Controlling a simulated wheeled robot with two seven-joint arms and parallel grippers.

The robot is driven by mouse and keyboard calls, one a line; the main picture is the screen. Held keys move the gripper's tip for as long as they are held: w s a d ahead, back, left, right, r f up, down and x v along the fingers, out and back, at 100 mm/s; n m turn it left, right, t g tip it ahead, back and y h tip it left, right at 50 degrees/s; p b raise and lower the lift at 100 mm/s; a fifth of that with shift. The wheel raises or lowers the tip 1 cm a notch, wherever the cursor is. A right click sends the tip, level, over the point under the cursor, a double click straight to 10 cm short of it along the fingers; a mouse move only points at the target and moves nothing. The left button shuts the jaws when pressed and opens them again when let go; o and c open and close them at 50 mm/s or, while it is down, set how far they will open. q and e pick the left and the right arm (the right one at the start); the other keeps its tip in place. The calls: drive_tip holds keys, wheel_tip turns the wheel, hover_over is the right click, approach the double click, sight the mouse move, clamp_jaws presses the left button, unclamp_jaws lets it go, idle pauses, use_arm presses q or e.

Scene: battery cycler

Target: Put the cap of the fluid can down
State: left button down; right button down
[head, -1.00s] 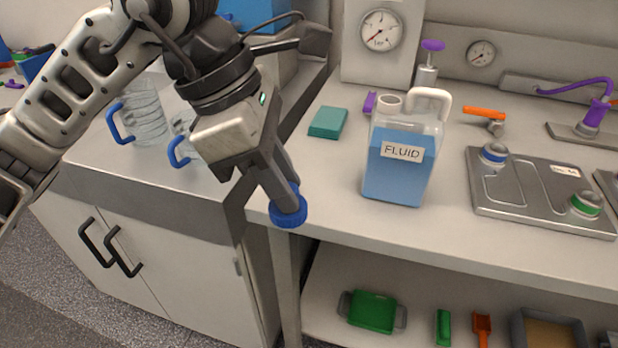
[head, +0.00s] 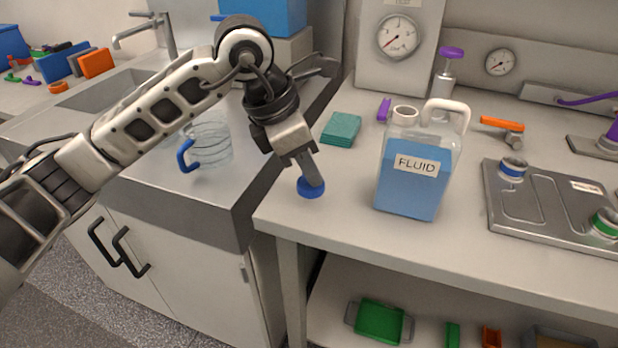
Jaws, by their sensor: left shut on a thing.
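The fluid can (head: 409,185) is a clear jug with blue liquid, a white handle and a FLUID label. It stands upright on the bench, and its neck (head: 404,112) is open with no cap on it. My left gripper (head: 311,183) points down, left of the can. It is shut on the blue cap (head: 311,189), which is at or just above the bench top near its left edge; I cannot tell whether it touches. My right gripper is not in view.
A teal block (head: 341,129) lies behind the cap. A metal plate (head: 545,218) with ringed ports lies to the right. A clear jug with a blue handle (head: 209,147) stands on the left counter. The bench top (head: 340,222) in front of the cap is clear.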

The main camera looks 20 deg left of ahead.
use_arm(q)
drive_tip(key=shift+w+f, duration=0.45)
drive_tip(key=shift+f, duration=0.1)
drive_tip(key=f, duration=0.3)
drive_tip(key=shift+w+a+f+p, duration=0.1)
drive_tip(key=shift+w+p, duration=0.15)
drive_tip(key=shift+p, duration=0.05)
drive_tip(key=shift+f, duration=0.2)
